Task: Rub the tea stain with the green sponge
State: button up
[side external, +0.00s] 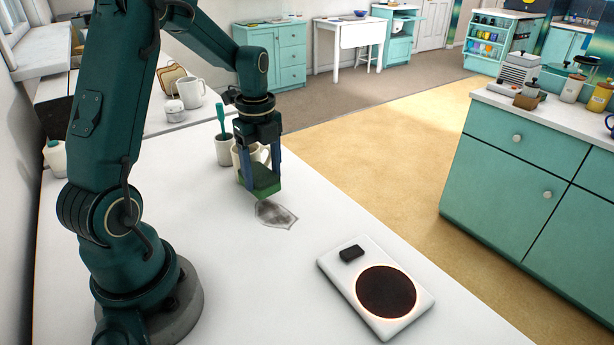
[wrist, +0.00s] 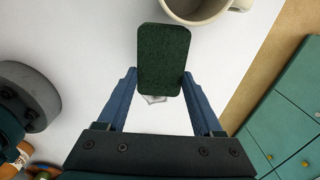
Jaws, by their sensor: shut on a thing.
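My gripper (side external: 260,174) is shut on the green sponge (side external: 263,182), with a blue finger on each side of it. In the wrist view the sponge (wrist: 164,58) is a dark green block between the fingertips (wrist: 160,75). The tea stain (side external: 275,214) is a grey-brown patch on the white counter, just in front of and slightly right of the sponge in the side view. In the wrist view only a small edge of the stain (wrist: 154,99) shows below the sponge; the rest is hidden. The sponge appears raised above the counter, but the gap is unclear.
A cream mug (wrist: 205,12) stands close beyond the sponge, partly behind my gripper in the side view. A cup (side external: 223,152) with a green-handled utensil is beside it. A white hotplate (side external: 332,262) lies at the front right. The counter (side external: 235,270) in front is clear.

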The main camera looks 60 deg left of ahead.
aim_at(264, 178)
notch_tip(264, 178, down, 3)
jog(key=shift+d+f, duration=0.15)
jog(key=shift+f, duration=0.05)
jog(key=shift+d+r, duration=0.2)
jog(key=shift+d, duration=5.45)
jog(key=shift+a+r, duration=0.1)
jog(key=shift+a, duration=5.8)
jog(key=shift+d+r, duration=0.2)
jog(key=shift+d, duration=5.6)
jog(key=shift+a+r, duration=0.15)
jog(key=shift+a, duration=5.45)
jog(key=shift+w+a+r, duration=0.1)
jog(key=shift+r, duration=3.2)
